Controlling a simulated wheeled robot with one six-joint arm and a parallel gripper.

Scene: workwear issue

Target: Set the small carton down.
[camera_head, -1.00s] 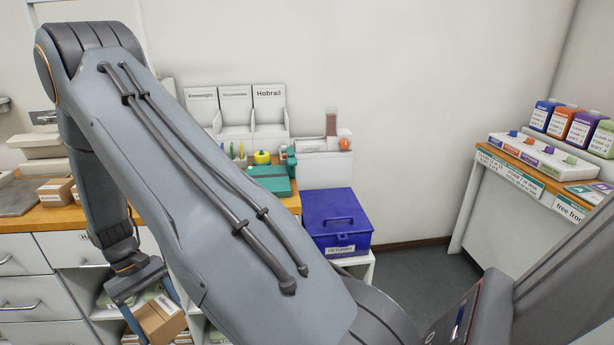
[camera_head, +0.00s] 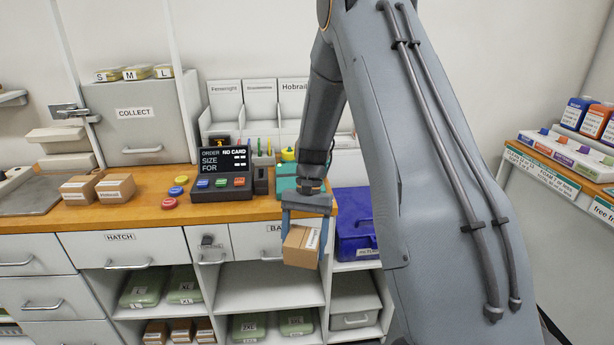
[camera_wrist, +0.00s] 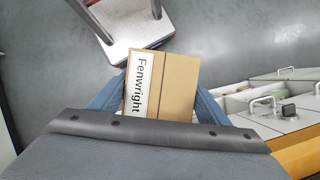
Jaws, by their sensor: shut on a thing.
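The small carton (camera_head: 301,247) is a brown cardboard box with a white label. In the wrist view the carton (camera_wrist: 165,85) shows the label "Fenwright". My gripper (camera_head: 304,230) is shut on it, with one blue finger on each side, and holds it slightly tilted. In the head view it hangs in front of the counter's front edge, before the drawers and open shelves. In the wrist view grey floor lies below and beyond it.
Two brown cartons (camera_head: 115,187) sit on the wooden counter (camera_head: 130,212) at left. A dark order panel (camera_head: 222,172) and coloured buttons (camera_head: 175,191) stand mid-counter. A blue lidded box (camera_head: 354,225) is at right. Counter between cartons and buttons is clear.

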